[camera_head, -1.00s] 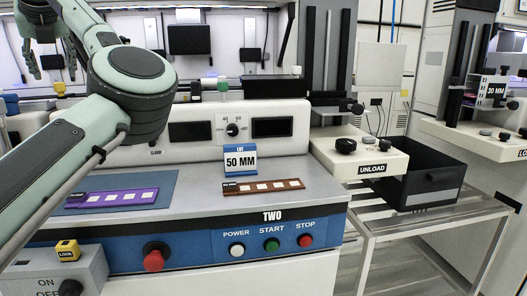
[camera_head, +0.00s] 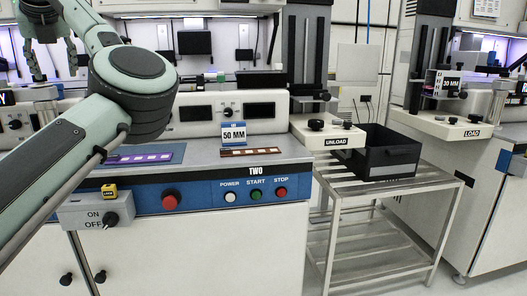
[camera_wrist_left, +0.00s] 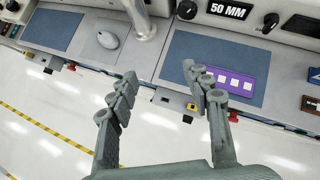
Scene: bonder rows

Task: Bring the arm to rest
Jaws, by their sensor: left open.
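My left arm (camera_head: 60,135) comes in from the left of the head view and is raised and bent. My left gripper (camera_head: 54,70) is at the upper left there, pointing down, open and empty. In the left wrist view, the open fingers of the gripper (camera_wrist_left: 160,72) stand apart with nothing between them. Past them are the bench front and a purple strip (camera_wrist_left: 232,80) on a blue mat (camera_wrist_left: 190,55). My right gripper is not in view.
Floor (camera_head: 400,275) is clear at the lower right.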

